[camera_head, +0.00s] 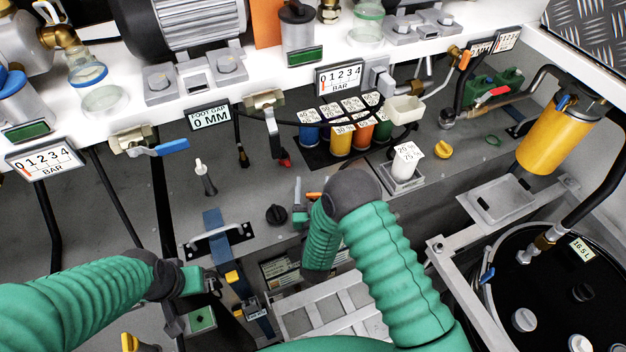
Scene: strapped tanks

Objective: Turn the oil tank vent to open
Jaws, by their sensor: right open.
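A black round knob (277,214) sits on the grey top surface near the middle, and a yellow knob (443,149) sits farther right. I cannot tell which one is the oil tank vent, or whether it is open or closed. My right gripper (304,193) is open, partly hidden by my green-sleeved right arm. It is just right of the black knob and looks apart from it. My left gripper (200,284) is at the lower left, beside a blue strap (219,240); its fingers are too unclear to read.
A white rail (238,80) with gauges and valves crosses the top. Several coloured bottles (341,139) and a white cup (405,160) stand behind my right arm. A yellow canister (548,137) and a black tank (510,290) are at right. Grey surface left of the black knob is fairly clear.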

